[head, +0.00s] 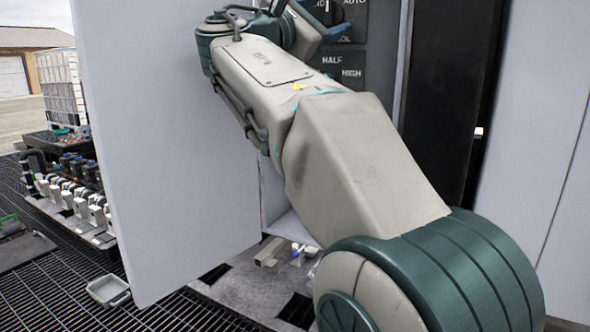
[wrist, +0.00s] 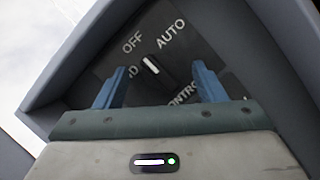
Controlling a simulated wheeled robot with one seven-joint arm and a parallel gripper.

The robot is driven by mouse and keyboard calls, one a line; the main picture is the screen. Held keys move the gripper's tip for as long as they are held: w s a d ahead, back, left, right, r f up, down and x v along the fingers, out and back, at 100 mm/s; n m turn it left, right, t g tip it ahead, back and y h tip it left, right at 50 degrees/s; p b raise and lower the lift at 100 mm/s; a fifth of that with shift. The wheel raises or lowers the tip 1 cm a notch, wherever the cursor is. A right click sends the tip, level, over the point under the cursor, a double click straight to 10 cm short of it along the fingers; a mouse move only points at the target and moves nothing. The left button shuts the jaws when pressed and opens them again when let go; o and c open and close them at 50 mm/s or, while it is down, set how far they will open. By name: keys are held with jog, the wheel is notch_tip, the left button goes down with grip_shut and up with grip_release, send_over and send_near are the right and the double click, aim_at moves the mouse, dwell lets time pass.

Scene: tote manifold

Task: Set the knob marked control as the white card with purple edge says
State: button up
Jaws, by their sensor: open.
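The control knob's dark face shows in the wrist view with a white pointer mark (wrist: 150,66). The mark slants up and left, roughly toward the word OFF. AUTO is at upper right, and a partly covered word ending in D is at left. The partly hidden word CONTROL (wrist: 183,93) is below. My gripper (wrist: 158,82) is open, its blue fingers either side of the knob area; contact cannot be told. In the head view my gripper (head: 322,22) is at the dark label panel (head: 352,62), largely hidden by my arm. No white card with purple edge is visible.
A large pale door panel (head: 170,140) stands open left of my arm. HALF and HIGH labels show below the control label. A row of white and blue valve fittings (head: 75,195) is at far left. A small grey tray (head: 108,290) lies on the grated floor.

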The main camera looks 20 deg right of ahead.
jog(key=shift+s+f+n+t, duration=0.15)
jog(key=shift+n+t, duration=0.25)
jog(key=shift+n, duration=0.5)
jog(key=f+b+v, duration=0.1)
jog(key=b+v, duration=0.3)
jog(key=v, duration=1)
jog(key=d+f+m+g+y+b, duration=0.1)
jog(key=f+y, duration=0.8)
jog(key=f, duration=2)
jog(key=d+m+g, duration=0.1)
jog(key=d+m, duration=0.1)
jog(key=d, duration=0.1)
jog(key=shift+d+b, duration=0.2)
jog(key=shift+b, duration=0.15)
jog(key=s+a+f+m+g+y, duration=0.2)
jog(key=s+f+m+y, duration=0.3)
jog(key=f, duration=0.8)
jog(key=s+a+f+m+g+y, duration=0.2)
jog(key=s+a+f+m+y, duration=0.2)
jog(key=s+f+m, duration=0.4)
notch_tip(320, 180, down, 5)
jog(key=shift+s+r+y, duration=0.15)
jog(key=shift+s+y, duration=0.25)
jog(key=shift+y, duration=0.4)
